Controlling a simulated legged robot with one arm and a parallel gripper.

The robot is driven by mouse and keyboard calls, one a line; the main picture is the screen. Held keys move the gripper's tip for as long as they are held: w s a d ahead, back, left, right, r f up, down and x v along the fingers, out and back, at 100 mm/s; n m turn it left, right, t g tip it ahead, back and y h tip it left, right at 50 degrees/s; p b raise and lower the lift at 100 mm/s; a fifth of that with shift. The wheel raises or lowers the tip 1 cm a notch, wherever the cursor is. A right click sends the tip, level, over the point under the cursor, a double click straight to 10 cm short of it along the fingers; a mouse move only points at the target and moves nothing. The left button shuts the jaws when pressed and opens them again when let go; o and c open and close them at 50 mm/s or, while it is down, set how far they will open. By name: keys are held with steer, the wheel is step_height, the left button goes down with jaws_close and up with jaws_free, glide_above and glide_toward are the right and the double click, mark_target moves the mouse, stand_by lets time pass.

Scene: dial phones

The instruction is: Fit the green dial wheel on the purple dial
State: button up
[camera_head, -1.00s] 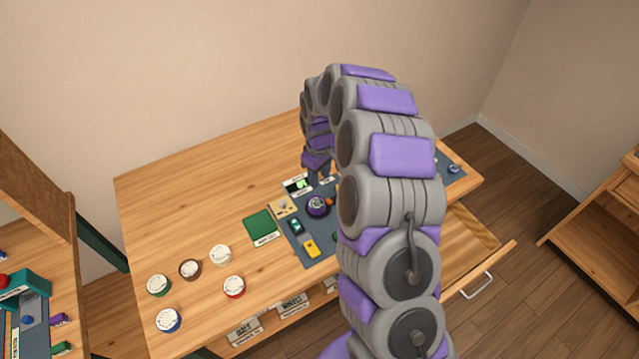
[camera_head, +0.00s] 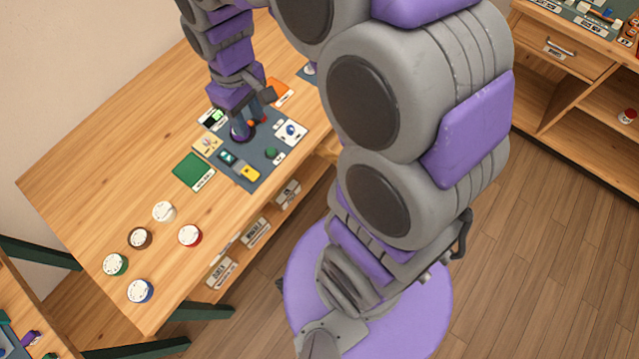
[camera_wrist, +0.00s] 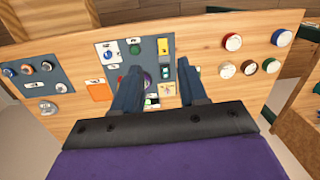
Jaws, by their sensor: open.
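The green-rimmed dial wheel (camera_head: 115,264) lies flat at the left end of the wooden table, with a pale face. It shows at the right in the wrist view (camera_wrist: 271,66). The purple dial (camera_head: 242,132) is on the dark grey mat, partly covered by my gripper (camera_head: 250,122). In the wrist view, part of the purple dial (camera_wrist: 148,80) shows between the fingers of my gripper (camera_wrist: 159,67). The fingers stand apart and hold nothing. They point down close over the mat, away from the green wheel; whether they touch the dial I cannot tell.
White (camera_head: 164,211), brown (camera_head: 140,238), red (camera_head: 190,235) and blue (camera_head: 140,291) wheels lie around the green one. The table's back left is clear.

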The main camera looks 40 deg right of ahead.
steer(key=s+d+r+m, duration=0.2)
steer(key=s+m, duration=0.2)
steer(key=s, duration=1.7)
steer(key=shift+s+r+m+g, duration=0.2)
steer(key=shift+s+m+g, duration=0.1)
steer(key=shift+s+g, duration=0.1)
steer(key=shift+d, duration=0.1)
